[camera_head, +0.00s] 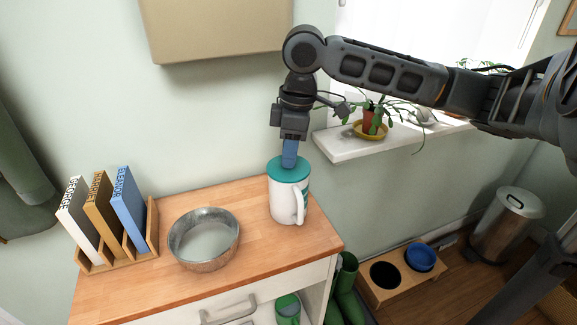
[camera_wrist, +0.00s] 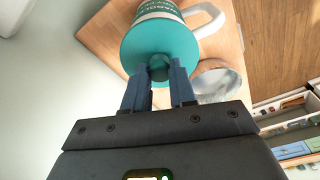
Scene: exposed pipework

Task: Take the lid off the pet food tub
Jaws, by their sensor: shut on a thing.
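The pet food tub (camera_head: 284,204) is white with a side handle and stands upright near the back right of the wooden top. Its teal round lid (camera_head: 287,174) sits on its rim, with no clear gap showing. My gripper (camera_head: 290,160) points down from above at the lid's middle. In the wrist view, the blue fingers of my gripper (camera_wrist: 159,72) are shut on the dark knob of the lid (camera_wrist: 150,43). The tub (camera_wrist: 160,8) shows beyond the lid, with its white handle out to the right. The fingers hide part of the knob.
A metal bowl (camera_head: 204,240) stands left of the tub. A wooden rack (camera_head: 152,228) with several upright books is at the far left. A windowsill (camera_head: 352,146) with a potted plant (camera_head: 372,121) lies to the right. A beige wall box (camera_head: 215,30) hangs above.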

